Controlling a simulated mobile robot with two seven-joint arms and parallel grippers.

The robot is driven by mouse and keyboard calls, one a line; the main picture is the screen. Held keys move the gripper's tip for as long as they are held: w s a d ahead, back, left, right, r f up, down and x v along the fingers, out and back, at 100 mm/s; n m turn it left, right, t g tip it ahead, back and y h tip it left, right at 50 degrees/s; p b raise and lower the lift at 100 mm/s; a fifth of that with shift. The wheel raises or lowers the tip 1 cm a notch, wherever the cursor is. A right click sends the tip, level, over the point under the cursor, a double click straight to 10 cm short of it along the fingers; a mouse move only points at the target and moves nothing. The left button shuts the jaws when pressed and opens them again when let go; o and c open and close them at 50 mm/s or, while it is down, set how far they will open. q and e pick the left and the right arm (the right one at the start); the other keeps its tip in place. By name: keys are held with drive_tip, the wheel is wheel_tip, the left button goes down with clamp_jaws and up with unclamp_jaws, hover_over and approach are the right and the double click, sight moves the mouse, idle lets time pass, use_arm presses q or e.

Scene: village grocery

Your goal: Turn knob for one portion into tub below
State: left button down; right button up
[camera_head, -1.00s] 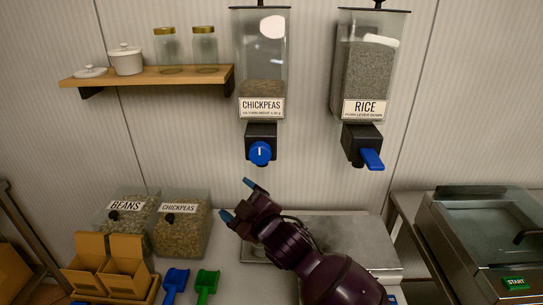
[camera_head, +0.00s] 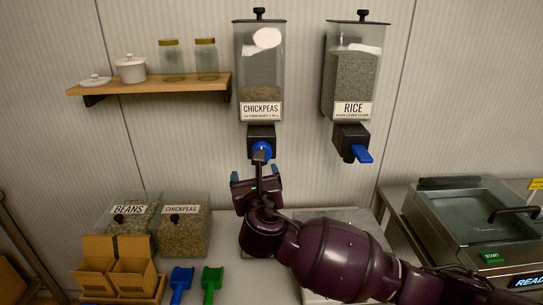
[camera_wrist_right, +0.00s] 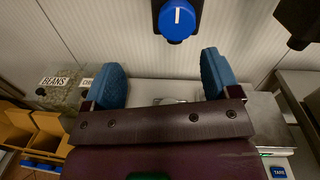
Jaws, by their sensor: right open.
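The chickpeas dispenser (camera_head: 261,65) hangs on the wall, partly filled. Its round blue knob (camera_head: 263,149) is partly covered by my right gripper in the head view. In the right wrist view the knob (camera_wrist_right: 177,20) shows whole, with an upright white mark. My right gripper (camera_head: 256,175) is open and empty, its blue-padded fingers apart just below the knob. In the wrist view the fingers (camera_wrist_right: 165,78) stand below the knob to either side, not touching it. No tub can be made out under the dispenser; my right arm covers part of that area. My left gripper is not in view.
A rice dispenser (camera_head: 350,80) with a blue lever (camera_head: 362,155) hangs to the right. A shelf (camera_head: 150,85) with jars is at upper left. Bean and chickpea bins (camera_head: 185,232), cardboard boxes (camera_head: 133,268) and blue and green scoops (camera_head: 211,278) stand lower left. A metal machine (camera_head: 470,225) is right.

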drive_tip(key=w+n, duration=0.1)
drive_tip(key=w, duration=0.2)
drive_tip(key=w+d+n+h, duration=0.1)
drive_tip(key=w, duration=0.3)
drive_tip(key=w+n, duration=0.1)
drive_tip(key=w, duration=0.3)
drive_tip(key=shift+d+h+p, duration=0.2)
drive_tip(key=shift+h+p, duration=0.1)
drive_tip(key=shift+p, duration=0.05)
drive_tip(key=shift+c, duration=0.3)
drive_tip(key=c, duration=0.9)
drive_tip(key=shift+o, duration=0.2)
